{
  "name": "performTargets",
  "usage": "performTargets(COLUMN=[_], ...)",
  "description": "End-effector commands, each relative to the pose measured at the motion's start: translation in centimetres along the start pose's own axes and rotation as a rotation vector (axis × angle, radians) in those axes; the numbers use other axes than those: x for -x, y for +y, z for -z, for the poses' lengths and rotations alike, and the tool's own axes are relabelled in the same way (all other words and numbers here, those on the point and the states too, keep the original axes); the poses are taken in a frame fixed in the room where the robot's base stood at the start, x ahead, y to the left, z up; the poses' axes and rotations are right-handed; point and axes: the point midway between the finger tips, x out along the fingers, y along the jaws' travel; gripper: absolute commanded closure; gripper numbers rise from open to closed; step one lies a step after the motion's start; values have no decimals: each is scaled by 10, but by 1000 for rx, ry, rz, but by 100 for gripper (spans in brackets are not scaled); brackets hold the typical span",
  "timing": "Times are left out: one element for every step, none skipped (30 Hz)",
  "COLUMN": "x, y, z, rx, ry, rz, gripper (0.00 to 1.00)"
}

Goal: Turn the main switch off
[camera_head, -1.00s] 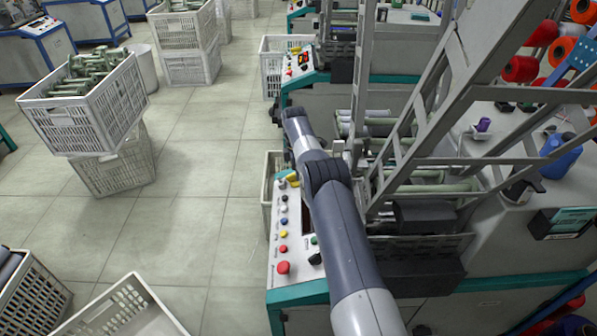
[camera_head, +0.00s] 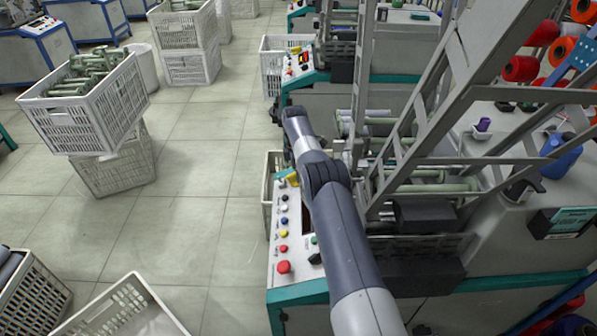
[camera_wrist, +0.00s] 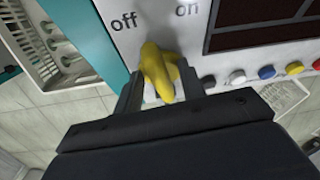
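The main switch is a yellow knob (camera_wrist: 158,72) on the white panel, with the printed words "off" on the left and "on" on the right above it in the wrist view. Its upper end leans a little towards "off". My gripper (camera_wrist: 162,78) has one dark finger on each side of the knob, and the fingertips appear to press against it. In the head view the yellow switch (camera_head: 293,181) shows at the far end of the control panel (camera_head: 275,245). My gripper's fingers cannot be made out there.
A red button (camera_head: 283,267) and several coloured buttons line the panel near my arm. Metal frame bars (camera_head: 405,150) rise right of my arm. A white crate of bobbins (camera_head: 85,115) stands at the left; tiled floor lies clear between.

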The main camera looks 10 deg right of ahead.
Motion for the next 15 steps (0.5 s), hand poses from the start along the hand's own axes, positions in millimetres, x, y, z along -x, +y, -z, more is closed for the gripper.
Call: performTargets(x=[0, 0, 0, 1, 2, 4, 6, 8, 12, 15, 19, 25, 31, 36, 42], y=[0, 0, 0, 0, 0, 0, 0, 0, 1, 1, 1, 0, 0, 0, 0], z=[0, 0, 0, 0, 0, 0, 0, 0, 0, 0, 0, 0, 0, 0, 0], rx=[0, 0, 0, 0, 0, 0, 0, 0, 0, 0, 0, 0, 0, 0, 0], ry=[0, 0, 0, 0, 0, 0, 0, 0, 0, 0, 0, 0, 0, 0, 0], rz=[0, 0, 0, 0, 0, -1, -1, -1, -2, -3, -3, -2, -3, -2, -1], gripper=[62, 62, 62, 62, 62, 62, 62, 62, 62, 62, 62, 62, 62, 62, 62])
